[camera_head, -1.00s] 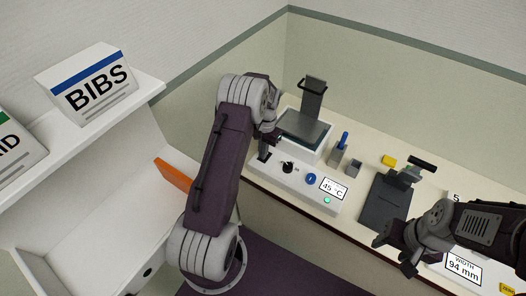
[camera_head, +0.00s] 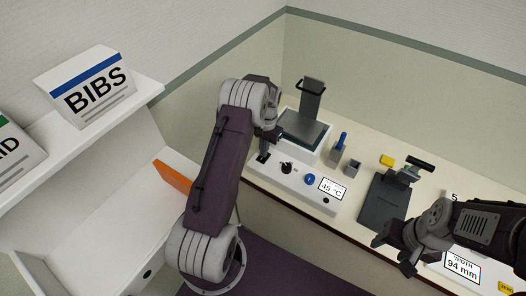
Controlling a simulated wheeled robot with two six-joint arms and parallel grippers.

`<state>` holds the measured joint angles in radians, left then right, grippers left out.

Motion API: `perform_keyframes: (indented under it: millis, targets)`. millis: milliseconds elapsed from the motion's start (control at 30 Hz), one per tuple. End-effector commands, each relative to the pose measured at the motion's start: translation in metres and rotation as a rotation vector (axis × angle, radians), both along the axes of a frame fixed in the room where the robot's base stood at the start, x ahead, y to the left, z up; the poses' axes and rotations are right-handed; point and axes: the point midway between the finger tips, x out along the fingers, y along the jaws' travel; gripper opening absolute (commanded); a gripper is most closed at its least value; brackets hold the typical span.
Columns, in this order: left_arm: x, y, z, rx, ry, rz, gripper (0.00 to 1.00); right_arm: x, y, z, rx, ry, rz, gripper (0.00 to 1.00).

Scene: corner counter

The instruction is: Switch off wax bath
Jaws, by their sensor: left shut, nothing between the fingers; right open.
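The white wax bath (camera_head: 314,152) stands on the counter with a grey upright plate and handle (camera_head: 311,101) at its back. Its front panel has a black switch (camera_head: 262,158), a black knob (camera_head: 287,168), a blue button (camera_head: 310,179), a display (camera_head: 332,188) reading 45 °C, and a dark indicator (camera_head: 326,200). My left gripper (camera_head: 265,145) is shut and empty, just above the switch; its tips partly hide it, and I cannot tell whether they touch. My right gripper (camera_head: 391,252) is open and empty in front of a dark grey plate.
A dark grey plate device (camera_head: 383,203), a yellow block (camera_head: 387,160) and small grey holders (camera_head: 353,168) stand right of the bath. A 94 mm display (camera_head: 462,267) is at the lower right. A shelf with a BIBS box (camera_head: 88,82) and an orange item (camera_head: 173,177) is at left.

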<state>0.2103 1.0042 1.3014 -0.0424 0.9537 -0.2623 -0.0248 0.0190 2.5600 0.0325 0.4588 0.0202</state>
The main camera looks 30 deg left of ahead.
Motion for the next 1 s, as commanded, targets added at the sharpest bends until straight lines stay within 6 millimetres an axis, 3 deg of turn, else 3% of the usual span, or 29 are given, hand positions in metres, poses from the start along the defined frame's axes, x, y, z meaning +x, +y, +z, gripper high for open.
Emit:
perform_keyframes:
  millis: [233,433,500,600,800,1000]
  targets:
    - [0.0,0.0,0.006,0.0,0.0,0.0,0.0,0.0,0.0,0.005,0.0,0.0,0.0,0.55]
    - [-0.002,-0.006,0.051,0.001,-0.001,-0.001,0.0,0.0,0.0,0.043,0.0,0.0,0.0,0.55]
    - [-0.003,-0.005,0.054,0.002,-0.006,0.0,0.0,0.001,0.0,0.026,0.0,-0.002,0.0,0.55]
    - [-0.006,-0.005,0.079,0.001,-0.007,0.0,0.0,0.0,0.0,0.019,0.0,0.001,0.0,0.55]
    - [-0.012,-0.005,0.119,0.001,-0.004,0.0,0.0,0.0,0.0,0.012,0.0,0.0,0.0,0.55]
    - [-0.015,-0.005,0.137,0.0,-0.001,0.0,0.0,0.0,0.0,0.011,0.0,0.0,0.0,0.55]
